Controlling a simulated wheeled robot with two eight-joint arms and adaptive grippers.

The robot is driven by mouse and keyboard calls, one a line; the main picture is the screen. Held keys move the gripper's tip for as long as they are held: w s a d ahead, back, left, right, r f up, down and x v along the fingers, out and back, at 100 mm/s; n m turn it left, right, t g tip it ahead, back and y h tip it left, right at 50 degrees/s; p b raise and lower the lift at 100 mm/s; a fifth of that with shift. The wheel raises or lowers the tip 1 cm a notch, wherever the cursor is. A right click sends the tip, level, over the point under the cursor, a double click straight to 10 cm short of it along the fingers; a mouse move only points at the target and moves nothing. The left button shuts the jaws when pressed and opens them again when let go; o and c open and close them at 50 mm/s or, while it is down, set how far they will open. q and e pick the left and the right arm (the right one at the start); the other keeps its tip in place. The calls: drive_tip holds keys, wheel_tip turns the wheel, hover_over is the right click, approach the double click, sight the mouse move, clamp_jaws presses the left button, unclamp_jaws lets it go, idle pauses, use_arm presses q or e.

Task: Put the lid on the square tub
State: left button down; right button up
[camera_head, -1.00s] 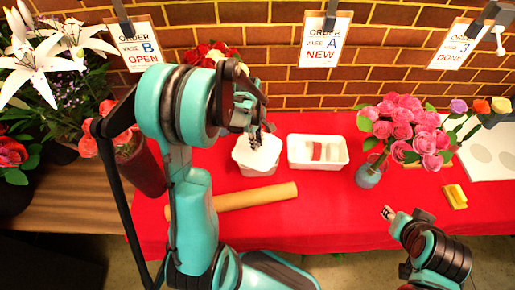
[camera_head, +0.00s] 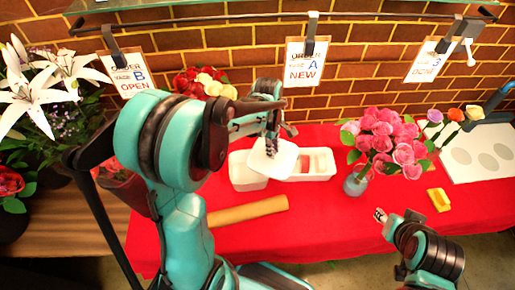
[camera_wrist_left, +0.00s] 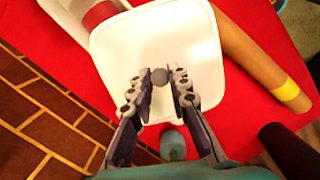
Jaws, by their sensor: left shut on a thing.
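My left gripper (camera_head: 271,146) is shut on the grey knob (camera_wrist_left: 160,76) of the white square lid (camera_head: 266,163). The lid also fills the middle of the left wrist view (camera_wrist_left: 205,60). The white square tub (camera_head: 244,178) stands on the red table. In the head view the lid overlaps the tub's right side and the left end of the tray, so part of the tub's opening is hidden. The lid looks raised above them. My right gripper (camera_head: 380,215) is low at the front right, away from the tub; its fingers are too small to judge.
A white tray (camera_head: 325,176) with a red item stands right of the tub. A brown paper roll (camera_head: 248,211) lies in front. Red cloth is clear at front centre.

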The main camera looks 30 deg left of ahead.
use_arm(q)
drive_tip(key=shift+w+d+r, duration=0.2)
drive_tip(key=shift+d+r, duration=0.35)
drive_tip(key=shift+d, duration=0.15)
drive_tip(key=s+a+f+n+p, duration=0.1)
drive_tip(key=a+f+n, duration=0.15)
drive_tip(key=a, duration=0.25)
drive_tip(key=s+a+f+n, duration=0.1)
drive_tip(key=a+n, duration=0.2)
drive_tip(key=a, duration=0.2)
wheel_tip(320, 180, down, 7)
drive_tip(key=b, duration=0.5)
drive_tip(key=shift+s+a+r+t, duration=0.15)
drive_tip(key=shift+s+a+t, duration=0.05)
drive_tip(key=shift+t, duration=0.1)
drive_tip(key=shift+n, duration=0.25)
drive_tip(key=shift+b, duration=0.45)
idle(0.6)
drive_tip(key=c, duration=0.9)
unclamp_jaws()
